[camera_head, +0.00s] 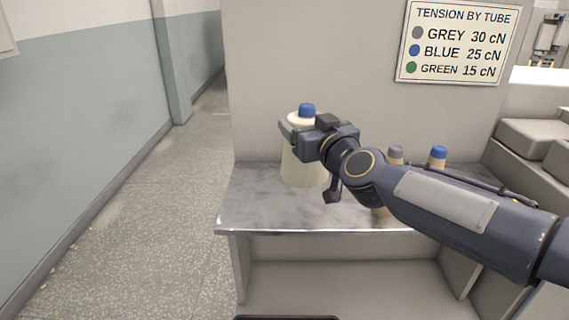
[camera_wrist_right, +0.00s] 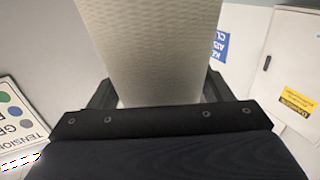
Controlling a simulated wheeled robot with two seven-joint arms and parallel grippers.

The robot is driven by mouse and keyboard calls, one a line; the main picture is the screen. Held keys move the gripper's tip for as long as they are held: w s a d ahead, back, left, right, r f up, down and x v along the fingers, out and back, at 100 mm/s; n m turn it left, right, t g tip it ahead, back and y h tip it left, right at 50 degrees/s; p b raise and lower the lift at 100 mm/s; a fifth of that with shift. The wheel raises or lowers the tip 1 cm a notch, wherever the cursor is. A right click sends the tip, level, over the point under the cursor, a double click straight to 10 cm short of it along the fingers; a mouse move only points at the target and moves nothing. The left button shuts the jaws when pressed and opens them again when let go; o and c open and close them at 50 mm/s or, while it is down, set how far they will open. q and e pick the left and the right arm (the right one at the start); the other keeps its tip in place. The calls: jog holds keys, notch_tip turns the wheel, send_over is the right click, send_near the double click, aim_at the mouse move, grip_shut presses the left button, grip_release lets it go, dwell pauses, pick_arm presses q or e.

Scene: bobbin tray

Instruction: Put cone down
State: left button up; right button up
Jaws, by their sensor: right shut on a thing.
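A cream yarn cone (camera_head: 302,171) with a blue tube top stands upright at the left part of the grey table (camera_head: 262,208) in the head view. My right gripper (camera_head: 291,132) is shut on it near its upper part. The cone's patterned side (camera_wrist_right: 150,45) fills the middle of the right wrist view, between the fingers. Whether the cone's base touches the table I cannot tell. My left gripper is not in view.
Two more tubes, one grey-topped (camera_head: 395,154) and one blue-topped (camera_head: 437,156), stand behind my right arm, mostly hidden. A tension sign (camera_head: 458,42) hangs on the wall behind. The table's front left is clear, and open floor lies left of it.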

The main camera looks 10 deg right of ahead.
aim_at(293, 172)
jog(key=a+f+b, duration=0.1)
jog(key=w+a+f, duration=0.1)
jog(key=f, duration=0.1)
jog(key=w+a+f+b, duration=0.1)
jog(key=shift+w+a+f+b, duration=0.2)
jog(key=shift+f+b, duration=0.1)
jog(key=shift+f, duration=0.05)
jog(key=f, duration=0.1)
jog(key=a+f+b, duration=0.1)
jog(key=f, duration=0.1)
jog(key=w+f+b, duration=0.1)
jog(key=shift+a+f, duration=0.2)
jog(key=shift+f, duration=0.05)
jog(key=shift+f+b, duration=0.15)
jog(key=shift+b, duration=0.2)
jog(key=o, duration=1.6)
